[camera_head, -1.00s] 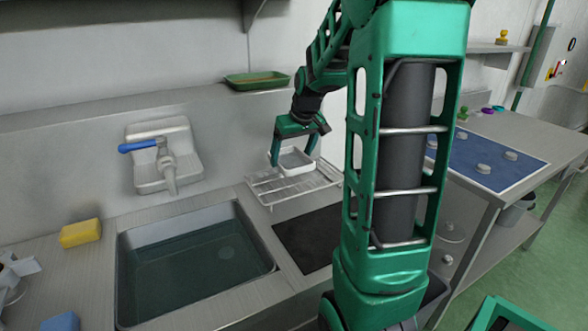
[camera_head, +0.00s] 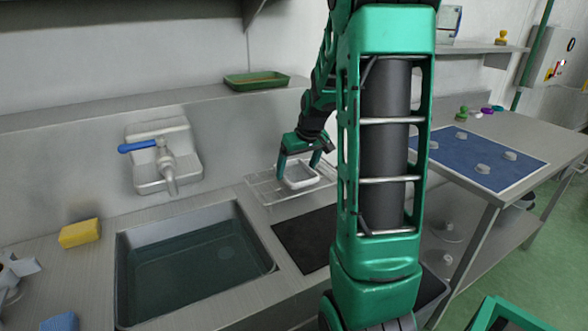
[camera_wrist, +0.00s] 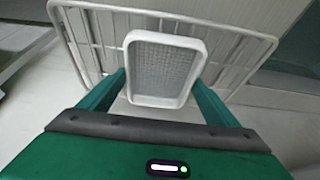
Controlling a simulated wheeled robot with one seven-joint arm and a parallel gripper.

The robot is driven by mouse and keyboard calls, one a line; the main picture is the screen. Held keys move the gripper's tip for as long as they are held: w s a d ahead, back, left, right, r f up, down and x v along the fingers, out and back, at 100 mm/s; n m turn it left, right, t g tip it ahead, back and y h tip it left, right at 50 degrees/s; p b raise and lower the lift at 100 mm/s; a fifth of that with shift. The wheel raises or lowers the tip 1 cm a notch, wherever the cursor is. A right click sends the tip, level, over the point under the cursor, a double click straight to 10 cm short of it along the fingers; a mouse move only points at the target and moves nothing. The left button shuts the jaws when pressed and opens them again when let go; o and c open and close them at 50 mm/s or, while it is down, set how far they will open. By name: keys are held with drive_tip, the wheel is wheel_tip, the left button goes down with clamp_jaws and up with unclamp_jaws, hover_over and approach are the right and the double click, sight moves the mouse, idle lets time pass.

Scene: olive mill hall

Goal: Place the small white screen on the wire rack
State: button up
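The small white screen (camera_head: 301,178) is a shallow white-rimmed tray shape with a grey mesh face. My gripper (camera_head: 299,167) has a finger on each side of it and is shut on it. In the wrist view the screen (camera_wrist: 163,70) sits tilted between the fingertips, in front of the wire rack (camera_wrist: 228,50). The wire rack (camera_head: 262,190) stands on the counter right of the sink. The screen is over the rack, low down. I cannot tell whether it touches the wires.
The sink (camera_head: 190,262) with dark water lies to the left, with a blue-handled tap (camera_head: 163,160) behind. A dark mat (camera_head: 302,240) lies in front of the rack. A green tray (camera_head: 257,81) sits on the ledge above. A yellow sponge (camera_head: 80,233) is at the left.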

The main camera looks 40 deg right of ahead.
drive_tip(key=shift+o, duration=1.4)
drive_tip(key=shift+r, duration=0.1)
drive_tip(key=v, duration=1.2)
drive_tip(key=s+a+f+m+g, duration=0.1)
drive_tip(key=s+a+f, duration=0.1)
drive_tip(key=s+a, duration=0.3)
drive_tip(key=s+a+f+m+g+y, duration=0.1)
drive_tip(key=s+a, duration=0.4)
drive_tip(key=s, duration=0.6)
drive_tip(key=s+a+f+m+g, duration=0.1)
drive_tip(key=s+a+f+g, duration=0.1)
drive_tip(key=s+a+f, duration=0.3)
drive_tip(key=s, duration=0.3)
drive_tip(key=shift+a, duration=0.2)
drive_tip(key=shift+f, duration=0.1)
